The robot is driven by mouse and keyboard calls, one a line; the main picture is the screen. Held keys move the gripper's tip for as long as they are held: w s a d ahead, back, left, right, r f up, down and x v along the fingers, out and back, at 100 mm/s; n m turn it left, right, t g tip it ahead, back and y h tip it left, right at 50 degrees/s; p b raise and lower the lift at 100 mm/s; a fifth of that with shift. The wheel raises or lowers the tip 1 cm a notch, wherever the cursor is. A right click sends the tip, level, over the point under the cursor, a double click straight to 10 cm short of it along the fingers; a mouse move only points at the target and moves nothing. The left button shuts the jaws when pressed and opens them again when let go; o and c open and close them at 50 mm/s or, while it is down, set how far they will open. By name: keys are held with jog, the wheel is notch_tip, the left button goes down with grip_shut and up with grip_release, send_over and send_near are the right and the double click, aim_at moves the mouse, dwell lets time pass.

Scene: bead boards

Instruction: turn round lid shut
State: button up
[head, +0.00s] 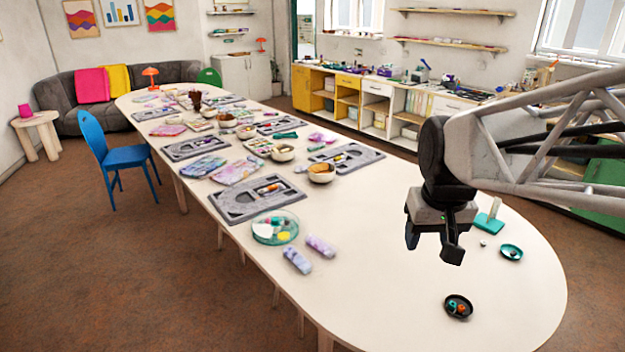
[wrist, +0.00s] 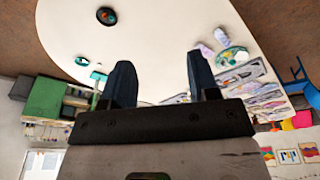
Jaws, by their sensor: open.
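A round, clear-teal container (head: 275,228) with white, green and yellow contents lies on the table left of centre; it also shows in the wrist view (wrist: 232,56). A small round black dish (head: 458,306) with orange and teal pieces lies near the front edge, also in the wrist view (wrist: 106,16). A small round teal dish (head: 511,252) lies to the right (wrist: 82,61). I cannot tell which part is the round lid. My gripper (head: 432,243) is open and empty above the table, between these things and apart from them; its two fingers (wrist: 161,82) show in the wrist view.
A teal stand with a white upright (head: 489,218) is right of my gripper. Two pale patterned pieces (head: 320,246) lie beside the clear container. Grey bead boards (head: 258,200) and bowls (head: 321,173) fill the table further back. The near table end is mostly clear.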

jog(key=w+a+n, duration=0.1)
jog(key=w+a, duration=0.2)
jog(key=w, duration=0.6)
jog(key=w+a+n, duration=0.1)
jog(key=w+a, duration=0.3)
jog(key=w, duration=0.5)
jog(key=n+g, duration=0.2)
jog(key=n, duration=0.2)
send_over(275, 218)
jog(key=f, duration=2.9)
jog(key=shift+s+d+f, duration=0.15)
jog(key=shift+d+f, duration=0.05)
jog(key=shift+d, duration=0.05)
jog(key=shift+a+f, duration=0.15)
jog(key=shift+f, duration=0.05)
jog(key=shift+f, duration=0.15)
jog(key=shift+f, duration=3.75)
jog(key=shift+c, duration=0.3)
grip_shut()
